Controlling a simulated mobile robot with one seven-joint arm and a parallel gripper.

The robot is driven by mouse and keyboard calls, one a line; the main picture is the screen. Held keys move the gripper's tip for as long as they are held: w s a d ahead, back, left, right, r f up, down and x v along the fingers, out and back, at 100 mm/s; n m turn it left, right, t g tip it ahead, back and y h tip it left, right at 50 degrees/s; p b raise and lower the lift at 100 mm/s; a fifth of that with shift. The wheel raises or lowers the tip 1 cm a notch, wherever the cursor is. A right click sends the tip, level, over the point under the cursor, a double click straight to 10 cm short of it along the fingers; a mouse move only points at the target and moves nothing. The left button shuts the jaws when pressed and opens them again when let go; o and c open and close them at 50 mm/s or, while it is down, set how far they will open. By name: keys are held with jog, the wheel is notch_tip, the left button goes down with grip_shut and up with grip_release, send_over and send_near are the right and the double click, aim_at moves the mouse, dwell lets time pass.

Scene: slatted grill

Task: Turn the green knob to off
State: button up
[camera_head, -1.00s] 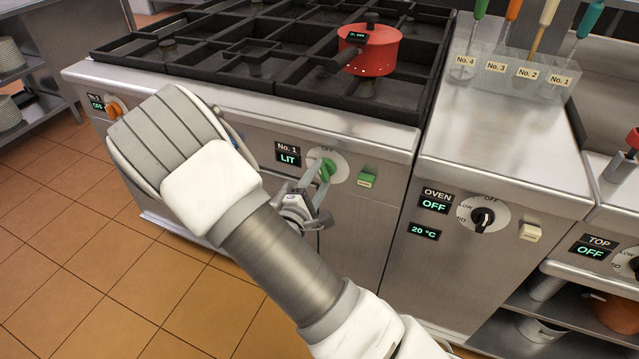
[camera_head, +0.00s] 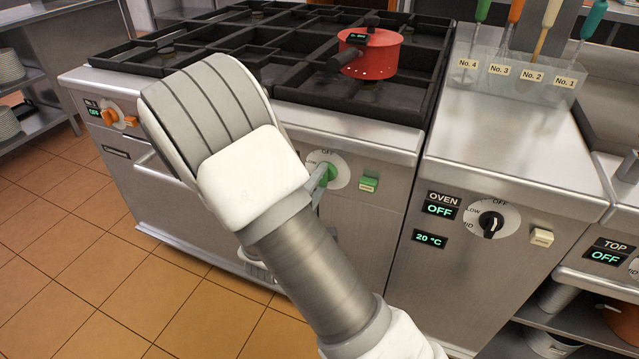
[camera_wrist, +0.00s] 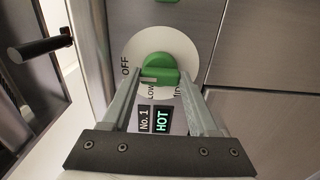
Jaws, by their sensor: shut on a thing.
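The green knob (camera_wrist: 158,68) sits on a round white dial (camera_wrist: 180,47) marked OFF, LOW and MID in the wrist view. Its pale mark lies near LOW. In the head view the green knob (camera_head: 328,174) and dial (camera_head: 341,170) show just right of my wrist, which hides the display and most of the gripper.
A red pot (camera_head: 371,57) stands on the black grate above. A green button (camera_head: 369,184) is right of the dial. The oven knob (camera_head: 490,225) is farther right, its display (camera_head: 439,211) reading OFF. Orange controls (camera_head: 109,116) are at the left.

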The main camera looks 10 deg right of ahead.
jog(key=o, duration=1.4)
jog(key=p+v, duration=0.2)
jog(key=v, duration=1.5)
jog(key=shift+s+a, duration=0.15)
jog(key=shift+s, duration=0.05)
